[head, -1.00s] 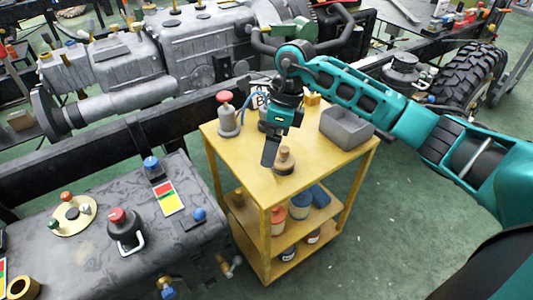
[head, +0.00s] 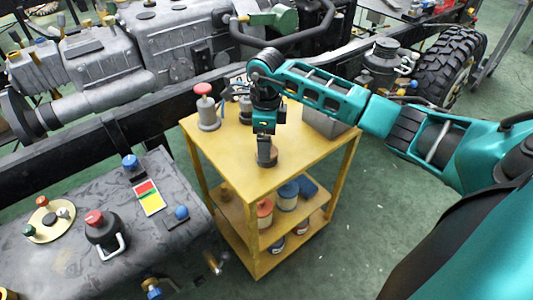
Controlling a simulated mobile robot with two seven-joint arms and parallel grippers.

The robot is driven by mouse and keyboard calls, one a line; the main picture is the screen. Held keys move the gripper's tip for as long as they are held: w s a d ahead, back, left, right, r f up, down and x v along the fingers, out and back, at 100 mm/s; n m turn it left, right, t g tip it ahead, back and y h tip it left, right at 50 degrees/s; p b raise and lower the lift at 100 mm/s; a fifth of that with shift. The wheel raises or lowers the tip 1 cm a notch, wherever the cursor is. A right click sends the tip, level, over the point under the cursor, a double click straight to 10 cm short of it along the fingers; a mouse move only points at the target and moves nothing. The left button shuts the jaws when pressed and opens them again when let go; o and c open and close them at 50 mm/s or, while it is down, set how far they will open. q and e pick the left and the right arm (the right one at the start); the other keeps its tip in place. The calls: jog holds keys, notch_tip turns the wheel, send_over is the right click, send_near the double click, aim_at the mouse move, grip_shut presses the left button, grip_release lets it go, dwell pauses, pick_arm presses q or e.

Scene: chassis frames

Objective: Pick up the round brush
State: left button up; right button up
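A small brown round object (head: 272,161), which looks like the round brush, stands on the yellow cart's top (head: 228,165) near its front corner. My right gripper (head: 266,160) points straight down at it. The dark fingers cover its upper part and overlap it in the picture. I cannot tell whether the fingers touch it, or whether they are open or closed around it. My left gripper is not in view.
A grey canister with a red knob (head: 207,112) stands at the cart's back left. A grey bin (head: 322,123) sits at the back right, partly behind my arm. Several tins (head: 288,193) fill the lower shelves. A dark workbench (head: 80,240) is at left.

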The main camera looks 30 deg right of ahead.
notch_tip(320, 180, down, 4)
jog(key=shift+f, duration=0.2)
jog(key=shift+d+r, duration=0.1)
jog(key=c, duration=1.1)
jog(key=shift+r, duration=0.15)
notch_tip(320, 180, up, 20)
jog(key=shift+f+p, duration=0.15)
jog(key=shift+p, duration=0.9)
jog(key=o, duration=0.5)
jog(key=c, duration=0.4)
jog(key=shift+o, duration=0.2)
